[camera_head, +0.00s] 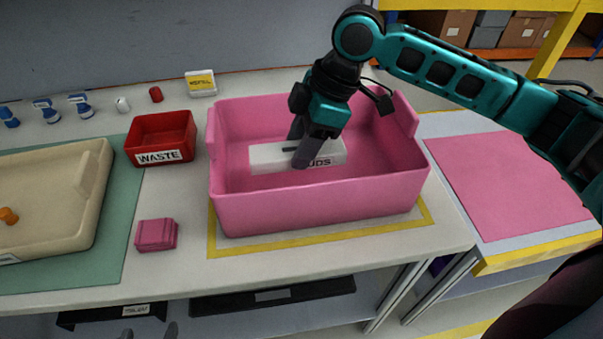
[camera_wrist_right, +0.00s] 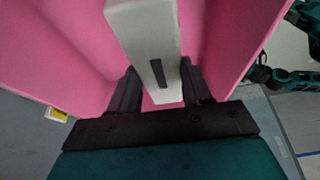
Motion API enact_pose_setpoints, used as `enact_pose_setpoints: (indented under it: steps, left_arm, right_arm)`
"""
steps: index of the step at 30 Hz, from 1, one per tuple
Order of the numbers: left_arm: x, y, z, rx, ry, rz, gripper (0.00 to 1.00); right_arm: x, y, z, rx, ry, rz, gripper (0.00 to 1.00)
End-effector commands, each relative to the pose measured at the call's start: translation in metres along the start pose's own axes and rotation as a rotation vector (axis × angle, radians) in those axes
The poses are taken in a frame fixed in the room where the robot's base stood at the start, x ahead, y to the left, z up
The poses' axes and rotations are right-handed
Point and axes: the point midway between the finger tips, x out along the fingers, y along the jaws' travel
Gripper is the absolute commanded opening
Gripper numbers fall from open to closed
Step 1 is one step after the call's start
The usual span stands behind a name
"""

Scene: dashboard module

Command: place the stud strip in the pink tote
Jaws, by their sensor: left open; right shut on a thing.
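The pink tote (camera_head: 320,205) stands on the bench inside a yellow outline. The stud strip (camera_head: 265,158) is a long white block with a dark slot and a label partly reading "UDS". It lies level inside the tote's walls; I cannot tell whether it touches the floor. My right gripper (camera_head: 301,150) reaches down into the tote and is shut on the strip near its middle. In the right wrist view the strip (camera_wrist_right: 145,35) sits between the two dark fingers (camera_wrist_right: 160,90). My left gripper (camera_head: 149,332) shows only its grey fingertips, apart, at the bottom edge.
A red waste bin (camera_head: 162,150) and a pink block (camera_head: 156,235) are left of the tote. A beige tray (camera_head: 60,190) lies on a green mat (camera_head: 122,215) further left. Small items line the back. A pink mat (camera_head: 510,185) lies on the right table.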

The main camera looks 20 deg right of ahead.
Motion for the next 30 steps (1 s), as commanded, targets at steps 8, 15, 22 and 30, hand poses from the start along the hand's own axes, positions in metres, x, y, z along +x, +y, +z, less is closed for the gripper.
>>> enact_pose_setpoints:
  steps: [8,15,22,30]
  left_arm:
    - [0.003,0.001,0.005,0.000,-0.001,0.001,0.78]
    - [0.007,0.001,0.009,0.000,0.001,0.001,0.78]
    - [0.009,0.000,0.005,0.001,0.007,0.000,0.78]
    - [0.009,0.000,0.004,0.002,0.009,0.000,0.78]
  right_arm:
    - [0.029,0.001,0.012,0.000,0.001,0.001,0.10]
    - [0.058,0.000,0.024,0.000,0.000,-0.001,0.10]
    - [0.067,0.001,0.027,-0.001,0.001,0.002,0.10]
    - [0.068,0.001,0.028,-0.001,0.000,0.001,0.55]
